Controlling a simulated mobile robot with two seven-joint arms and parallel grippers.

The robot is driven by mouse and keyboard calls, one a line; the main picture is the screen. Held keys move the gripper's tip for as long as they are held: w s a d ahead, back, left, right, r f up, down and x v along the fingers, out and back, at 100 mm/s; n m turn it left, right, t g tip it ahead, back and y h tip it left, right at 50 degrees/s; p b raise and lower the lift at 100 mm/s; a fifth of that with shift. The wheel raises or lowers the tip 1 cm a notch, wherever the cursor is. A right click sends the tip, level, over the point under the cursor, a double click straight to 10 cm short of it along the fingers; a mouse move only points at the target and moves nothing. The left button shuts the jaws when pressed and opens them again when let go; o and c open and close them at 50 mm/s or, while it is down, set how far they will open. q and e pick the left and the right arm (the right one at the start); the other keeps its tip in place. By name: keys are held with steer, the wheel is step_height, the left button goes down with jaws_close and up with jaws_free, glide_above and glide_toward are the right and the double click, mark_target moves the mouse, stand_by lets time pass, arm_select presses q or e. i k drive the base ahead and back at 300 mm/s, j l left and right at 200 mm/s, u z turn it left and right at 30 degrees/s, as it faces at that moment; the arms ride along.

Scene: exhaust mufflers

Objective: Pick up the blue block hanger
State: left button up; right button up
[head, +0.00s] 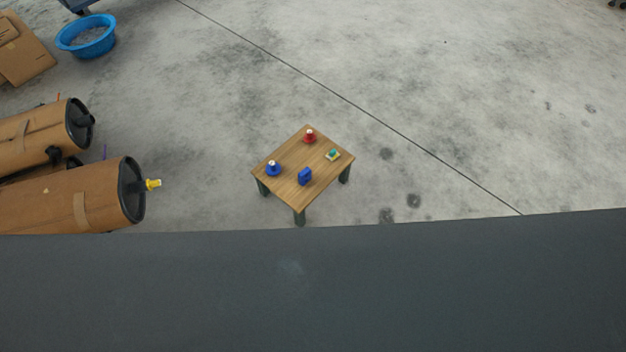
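A small blue block-shaped piece (305,176), which looks like the blue block hanger, stands near the front edge of a small wooden table (290,198). A second blue item (273,168), rounded with a pale top, stands at the table's left corner. The table is some way off on the floor, beyond the dark surface at the bottom of the view. Neither of my grippers shows in the head view.
Brown mufflers (70,200) lie at the left, one with a yellow fitting (153,184). A blue basin (86,37) is at the upper left. Concrete floor right of the table is clear.

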mark_target(304, 176)
steer(key=i+j+z, duration=0.2)
steer(key=i+z, duration=0.25)
steer(key=i+j+z, duration=0.2)
steer(key=z, duration=0.25)
steer(key=i+j+z, duration=0.25)
steer(key=j+z, duration=0.2)
